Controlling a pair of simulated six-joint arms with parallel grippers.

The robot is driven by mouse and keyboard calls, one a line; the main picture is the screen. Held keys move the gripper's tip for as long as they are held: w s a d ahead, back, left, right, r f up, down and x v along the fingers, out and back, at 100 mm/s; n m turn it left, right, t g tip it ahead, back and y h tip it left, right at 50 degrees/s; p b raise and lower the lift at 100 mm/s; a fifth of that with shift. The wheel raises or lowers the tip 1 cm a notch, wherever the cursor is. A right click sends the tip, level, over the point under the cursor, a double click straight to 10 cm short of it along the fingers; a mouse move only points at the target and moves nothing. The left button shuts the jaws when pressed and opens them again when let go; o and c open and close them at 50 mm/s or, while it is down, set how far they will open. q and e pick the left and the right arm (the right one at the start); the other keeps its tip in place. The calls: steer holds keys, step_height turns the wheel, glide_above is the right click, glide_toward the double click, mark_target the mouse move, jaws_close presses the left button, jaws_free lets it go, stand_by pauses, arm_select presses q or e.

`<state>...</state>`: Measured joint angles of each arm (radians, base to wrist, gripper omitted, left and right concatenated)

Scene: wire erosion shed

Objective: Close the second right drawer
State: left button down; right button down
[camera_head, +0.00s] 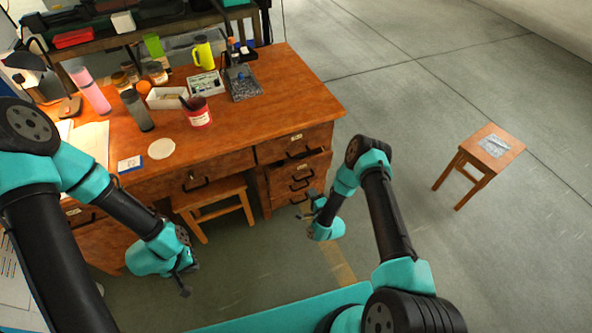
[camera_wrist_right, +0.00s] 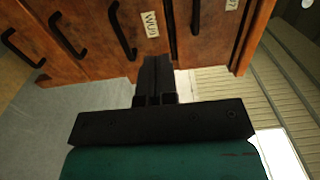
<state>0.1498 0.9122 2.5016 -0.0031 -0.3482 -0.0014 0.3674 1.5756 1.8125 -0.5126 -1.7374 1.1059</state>
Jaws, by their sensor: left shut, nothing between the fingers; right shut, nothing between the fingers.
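The wooden desk's right-hand drawer stack shows in the head view. The second right drawer (camera_head: 299,170) stands out a little from the stack, with a dark gap along its top edge below the top drawer (camera_head: 295,140). In the right wrist view its labelled front (camera_wrist_right: 140,50) with a black handle shows beside a dark gap. My right gripper (camera_head: 309,207) is shut and empty, low in front of the stack; its fingers (camera_wrist_right: 156,65) point at the drawer fronts. I cannot tell whether they touch.
A wooden stool (camera_head: 215,207) stands under the desk, left of the drawers. The desktop (camera_head: 255,120) holds bottles, a red jar (camera_head: 198,112) and trays. Another stool (camera_head: 490,150) stands far right. The floor between it and the desk is clear.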

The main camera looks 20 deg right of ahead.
mark_target(297, 165)
steer(key=w, duration=0.4)
steer(key=w+a, duration=0.1)
steer(key=w, duration=0.4)
steer(key=w+a, duration=0.1)
steer(key=w, duration=0.4)
